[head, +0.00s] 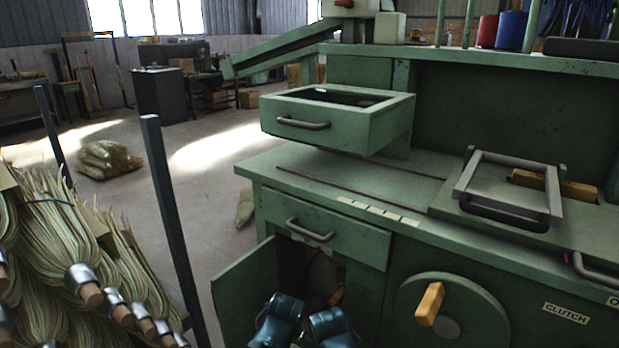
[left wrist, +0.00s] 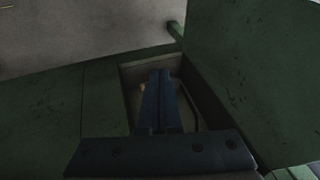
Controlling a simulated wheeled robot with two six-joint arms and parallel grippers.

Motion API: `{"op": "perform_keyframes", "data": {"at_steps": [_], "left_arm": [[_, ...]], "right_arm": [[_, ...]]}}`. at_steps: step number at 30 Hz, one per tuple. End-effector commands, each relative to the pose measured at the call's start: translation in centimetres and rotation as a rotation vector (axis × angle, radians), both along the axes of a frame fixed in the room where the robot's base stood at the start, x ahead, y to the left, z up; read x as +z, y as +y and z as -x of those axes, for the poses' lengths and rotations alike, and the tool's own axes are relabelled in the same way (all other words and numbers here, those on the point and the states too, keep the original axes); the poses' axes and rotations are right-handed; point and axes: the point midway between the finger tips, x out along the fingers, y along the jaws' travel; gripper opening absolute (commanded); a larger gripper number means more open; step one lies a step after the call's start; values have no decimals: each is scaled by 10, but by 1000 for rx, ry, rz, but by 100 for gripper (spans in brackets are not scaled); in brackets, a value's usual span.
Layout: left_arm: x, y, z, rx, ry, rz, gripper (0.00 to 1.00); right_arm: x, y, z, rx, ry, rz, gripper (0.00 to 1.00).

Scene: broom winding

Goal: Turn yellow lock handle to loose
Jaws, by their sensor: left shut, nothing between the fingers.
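A yellow-orange handle (head: 429,304) sits on a round green disc on the machine's front, tilted. A small orange piece (head: 336,297) shows inside the open lower cabinet, partly hidden; an orange bit (left wrist: 142,88) also shows in the left wrist view beside my fingers. I cannot tell which is the lock handle. My left gripper (left wrist: 160,77) is shut and empty, pointing into the cabinet opening. In the head view, my left gripper (head: 281,308) and my right gripper (head: 331,322) are close together before the cabinet; the right one's fingers are not clear.
The cabinet door (head: 245,298) stands open at the left of the opening. A closed drawer (head: 318,230) is above it and an open drawer (head: 340,115) higher up. A metal frame (head: 510,185) lies on the worktop. Broom bundles (head: 60,230) and a dark post (head: 172,220) stand at left.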

Motion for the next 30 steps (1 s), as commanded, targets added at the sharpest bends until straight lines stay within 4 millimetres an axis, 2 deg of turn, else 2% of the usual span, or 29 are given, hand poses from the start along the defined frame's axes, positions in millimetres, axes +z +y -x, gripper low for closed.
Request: {"op": "perform_keyframes", "data": {"at_steps": [1,5,21,27,30], "left_arm": [[20,0,4,7,13,2,0],[56,0,17,34,56,9,0],[219,0,86,181,284,20,0],[278,0,110,233,363,15,0],[301,1,121,255,397,11,0]], "right_arm": [[21,0,0,0,0,0,50],[61,0,0,-2,1,-1,50],[238,0,1,-8,3,-1,50],[299,0,1,-10,4,-1,50],[322,0,1,-11,4,-1,50]]}}
